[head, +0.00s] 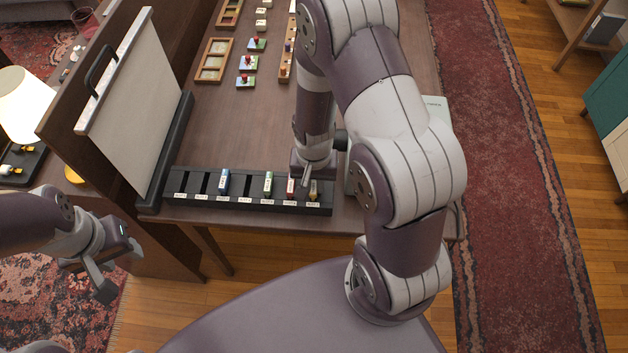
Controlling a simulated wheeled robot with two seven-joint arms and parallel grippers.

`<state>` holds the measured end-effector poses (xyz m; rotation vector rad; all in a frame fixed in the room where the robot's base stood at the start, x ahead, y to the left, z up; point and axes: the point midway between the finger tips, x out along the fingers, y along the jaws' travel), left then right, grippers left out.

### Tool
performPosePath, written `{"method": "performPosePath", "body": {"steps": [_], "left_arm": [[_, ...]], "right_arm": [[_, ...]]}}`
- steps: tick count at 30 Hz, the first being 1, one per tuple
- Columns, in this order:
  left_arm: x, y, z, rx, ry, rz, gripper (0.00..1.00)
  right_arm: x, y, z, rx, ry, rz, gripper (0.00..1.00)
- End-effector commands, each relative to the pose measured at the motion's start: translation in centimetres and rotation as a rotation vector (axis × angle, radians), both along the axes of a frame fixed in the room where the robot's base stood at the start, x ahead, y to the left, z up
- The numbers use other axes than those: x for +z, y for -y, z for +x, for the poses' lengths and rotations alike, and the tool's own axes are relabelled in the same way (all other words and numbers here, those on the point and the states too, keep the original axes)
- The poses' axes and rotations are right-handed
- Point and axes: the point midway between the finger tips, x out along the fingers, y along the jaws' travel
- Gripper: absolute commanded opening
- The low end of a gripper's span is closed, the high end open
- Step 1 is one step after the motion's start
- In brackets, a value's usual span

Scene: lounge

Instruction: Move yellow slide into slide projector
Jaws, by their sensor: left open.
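The yellow slide (313,190) stands at the right end of a long black slotted rack (180,198) along the table's front edge. Red (291,188), green (268,184) and blue (224,182) slides stand in other slots to its left. My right gripper (305,182) points down just over the red and yellow slides and partly hides them; whether its fingers hold anything is unclear. My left gripper (112,279) is open and empty, low at the left, off the table. A pale grey box (437,106), perhaps the slide projector, is mostly hidden behind my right arm.
A white screen with a handle (128,105) stands at the table's left on a black base. Wooden trays (214,60) and small coloured pieces (246,81) lie farther back. A lit lamp (25,103) is at the left. The table's middle is clear.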

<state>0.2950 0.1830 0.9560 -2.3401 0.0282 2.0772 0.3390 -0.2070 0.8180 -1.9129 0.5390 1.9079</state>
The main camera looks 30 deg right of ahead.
Motion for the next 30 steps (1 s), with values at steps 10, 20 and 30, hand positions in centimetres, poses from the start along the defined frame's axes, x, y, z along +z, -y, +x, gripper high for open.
{"method": "performPosePath", "body": {"steps": [10, 20, 30], "left_arm": [[1.0, 0.0, 0.0, 0.0, 0.0, 0.0, 0.45], [2.9, 0.0, 0.0, 0.0, 0.0, 0.0, 0.45], [4.7, 0.0, 0.0, 0.0, 0.0, 0.0, 0.45]], "right_arm": [[1.0, 0.0, -0.1, 0.0, -0.003, 0.001, 0.0], [2.8, 0.0, -0.1, 0.0, -0.002, 0.0, 0.0], [4.7, 0.0, -0.1, 0.0, -0.002, 0.0, 0.0]]}}
